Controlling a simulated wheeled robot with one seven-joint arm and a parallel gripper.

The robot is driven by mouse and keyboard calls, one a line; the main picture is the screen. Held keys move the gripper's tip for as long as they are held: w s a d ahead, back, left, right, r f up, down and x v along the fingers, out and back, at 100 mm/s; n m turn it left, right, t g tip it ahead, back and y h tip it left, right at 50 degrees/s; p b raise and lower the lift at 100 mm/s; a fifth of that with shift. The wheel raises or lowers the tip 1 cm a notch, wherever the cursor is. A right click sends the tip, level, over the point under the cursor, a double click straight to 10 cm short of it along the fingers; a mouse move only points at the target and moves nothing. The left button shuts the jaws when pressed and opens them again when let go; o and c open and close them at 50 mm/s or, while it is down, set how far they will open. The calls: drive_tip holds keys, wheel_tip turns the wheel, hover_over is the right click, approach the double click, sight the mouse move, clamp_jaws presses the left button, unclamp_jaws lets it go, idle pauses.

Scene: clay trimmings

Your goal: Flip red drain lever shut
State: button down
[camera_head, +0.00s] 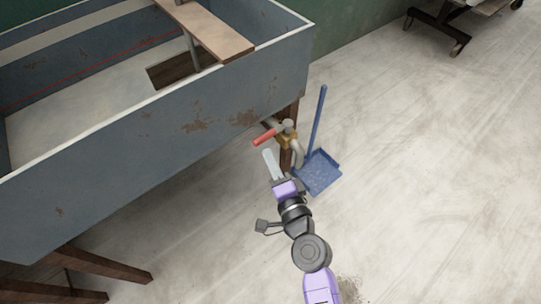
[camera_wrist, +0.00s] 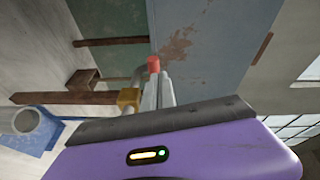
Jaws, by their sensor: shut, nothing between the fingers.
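The red drain lever (camera_head: 265,137) sticks out to the left from a brass valve (camera_head: 288,137) under the near right corner of the trough. In the wrist view the lever's red end (camera_wrist: 153,64) shows just past my fingertips, with the brass valve body (camera_wrist: 128,98) to their left. My gripper (camera_head: 269,153) is shut and empty, with its fingers pointing up at the lever, close beside it. Whether they touch cannot be told. The fingers also show in the wrist view (camera_wrist: 158,85), where they hide part of the lever.
The grey-blue trough (camera_head: 150,125) with chipped paint stands above on wooden legs (camera_head: 110,265). A grey outlet pipe (camera_head: 298,153) bends down from the valve. A blue dustpan (camera_head: 319,174) with an upright handle stands right of the valve. The floor to the right is clear.

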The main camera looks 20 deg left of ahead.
drive_tip(key=s+a+p, duration=0.1)
drive_tip(key=s+a, duration=0.2)
drive_tip(key=s, duration=0.5)
drive_tip(key=shift+r+p, duration=0.15)
drive_tip(key=shift+p, duration=0.25)
drive_tip(key=shift+a, duration=0.1)
drive_tip(key=s+d+r+n+t+h, duration=0.2)
drive_tip(key=s+d+r+h, duration=0.15)
drive_tip(key=d, duration=0.65)
drive_tip(key=s+d+r+n+t+h, duration=0.2)
drive_tip(key=s+d+r+n, duration=0.15)
drive_tip(key=d, duration=0.65)
drive_tip(key=s+d+r+n+g+h, duration=0.3)
drive_tip(key=s+d+h, duration=0.2)
drive_tip(key=s+d, duration=1.15)
wheel_tip(320, 180, up, 15)
drive_tip(key=s+a+p, duration=0.1)
drive_tip(key=p, duration=1.4)
drive_tip(key=shift+s+a, duration=0.15)
drive_tip(key=shift+s, duration=0.15)
